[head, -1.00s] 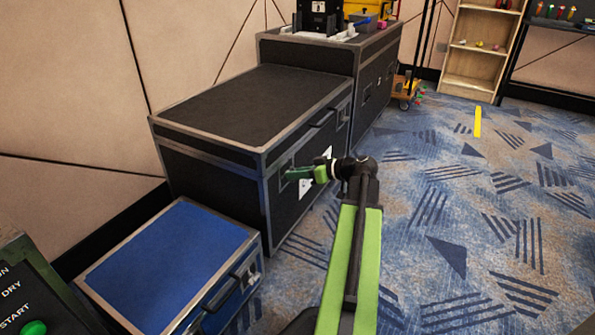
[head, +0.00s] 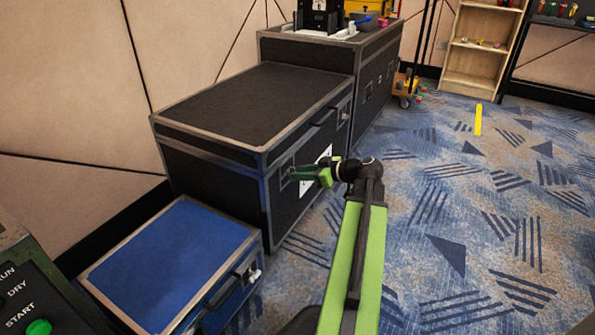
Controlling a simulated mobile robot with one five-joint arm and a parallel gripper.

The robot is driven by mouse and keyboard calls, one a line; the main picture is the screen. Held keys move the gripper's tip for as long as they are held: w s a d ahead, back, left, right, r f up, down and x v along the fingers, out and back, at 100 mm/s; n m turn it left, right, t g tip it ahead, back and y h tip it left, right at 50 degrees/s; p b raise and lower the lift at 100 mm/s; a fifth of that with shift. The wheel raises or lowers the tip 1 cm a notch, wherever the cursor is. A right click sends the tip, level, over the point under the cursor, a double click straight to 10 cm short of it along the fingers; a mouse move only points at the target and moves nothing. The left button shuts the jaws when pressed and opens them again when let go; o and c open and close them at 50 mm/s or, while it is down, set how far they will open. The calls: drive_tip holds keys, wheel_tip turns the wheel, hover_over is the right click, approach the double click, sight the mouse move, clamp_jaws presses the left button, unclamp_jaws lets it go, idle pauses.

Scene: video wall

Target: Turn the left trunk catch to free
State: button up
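The black trunk (head: 240,105) with metal edges stands against the wall, lid shut. Its left catch (head: 286,170) is a recessed metal plate on the front face, near the left corner. My gripper (head: 293,173) is in front of that catch, its dark green fingers pointing left at it. The fingers partly cover the catch, so its turn position and any contact cannot be made out. The finger gap is too small to read. The right catch (head: 343,110) shows at the far end of the front, with a handle (head: 322,118) beside it.
A blue case (head: 170,262) sits on the floor at the near left of the trunk. A panel with a green button (head: 39,327) is at the lower left. Another black case (head: 378,70) stands behind, carrying items. The carpet (head: 450,200) to the right is mostly clear.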

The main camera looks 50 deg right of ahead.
drive_tip(key=p+v, duration=0.5)
drive_tip(key=v, duration=1)
drive_tip(key=shift+s, duration=0.1)
